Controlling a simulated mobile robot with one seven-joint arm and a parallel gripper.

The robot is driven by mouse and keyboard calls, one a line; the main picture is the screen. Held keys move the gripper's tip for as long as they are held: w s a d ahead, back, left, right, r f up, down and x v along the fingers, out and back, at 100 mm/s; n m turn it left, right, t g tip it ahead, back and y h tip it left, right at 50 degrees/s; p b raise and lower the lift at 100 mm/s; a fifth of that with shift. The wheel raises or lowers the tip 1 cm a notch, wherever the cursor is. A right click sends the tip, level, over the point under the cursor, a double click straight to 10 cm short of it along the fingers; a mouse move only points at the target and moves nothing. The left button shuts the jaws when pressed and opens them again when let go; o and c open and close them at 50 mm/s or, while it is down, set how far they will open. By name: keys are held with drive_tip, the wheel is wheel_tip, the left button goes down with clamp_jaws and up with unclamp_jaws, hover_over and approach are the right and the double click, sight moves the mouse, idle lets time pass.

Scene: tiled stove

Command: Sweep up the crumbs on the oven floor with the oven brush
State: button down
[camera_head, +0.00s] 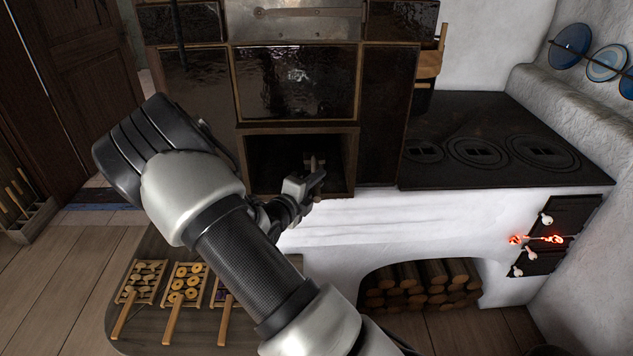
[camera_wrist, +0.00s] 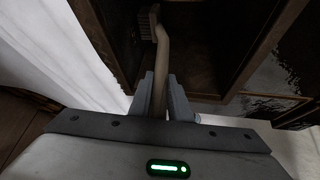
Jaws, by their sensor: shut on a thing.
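The oven brush shows in the wrist view, with a curved wooden handle (camera_wrist: 161,52) and a bristled head (camera_wrist: 147,24). My gripper (camera_wrist: 163,88) is shut on the handle, and the head points away from me. In the head view, my gripper (camera_head: 308,183) is at the mouth of the dark oven opening (camera_head: 257,160). The brush (camera_head: 312,160) reaches inside the opening. I cannot tell whether its bristles touch the oven floor. The oven floor is dark and partly hidden behind my arm, and I see no crumbs on it.
A stove top (camera_head: 480,125) with round plates is at the right. Below it are stacked logs (camera_head: 425,280) and a small metal door (camera_head: 560,230) beside a red glow. Wooden trays with pastries (camera_head: 185,285) lie on a table at lower left. Tiled walls frame the opening closely.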

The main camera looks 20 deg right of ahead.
sight(314, 198)
drive_tip(key=shift+f, duration=0.6)
idle(0.3)
drive_tip(key=shift+s, duration=0.1)
drive_tip(key=shift+s+a+p, duration=0.45)
drive_tip(key=shift+s, duration=0.6)
drive_tip(key=shift+s+a+p, duration=0.45)
drive_tip(key=shift+s+p, duration=0.05)
drive_tip(key=shift+s, duration=0.55)
drive_tip(key=shift+s+a+p, duration=0.45)
drive_tip(key=shift+s, duration=0.6)
drive_tip(key=shift+w+d+p, duration=0.15)
drive_tip(key=shift+w+d, duration=0.3)
drive_tip(key=shift+w, duration=0.65)
drive_tip(key=shift+w+d+p, duration=0.1)
drive_tip(key=shift+w+d, duration=0.35)
drive_tip(key=shift+w, duration=0.6)
drive_tip(key=shift+w+d+p, duration=0.15)
drive_tip(key=shift+w+d, duration=0.3)
drive_tip(key=shift+w, duration=0.65)
drive_tip(key=shift+s+a+p, duration=0.45)
drive_tip(key=shift+s+p, duration=0.05)
drive_tip(key=shift+s, duration=0.6)
drive_tip(key=shift+s+a+p, duration=0.45)
drive_tip(key=shift+s, duration=0.6)
drive_tip(key=shift+s+a+p, duration=0.45)
drive_tip(key=shift+s+p, duration=0.05)
drive_tip(key=shift+s, duration=0.6)
drive_tip(key=shift+r, duration=0.1)
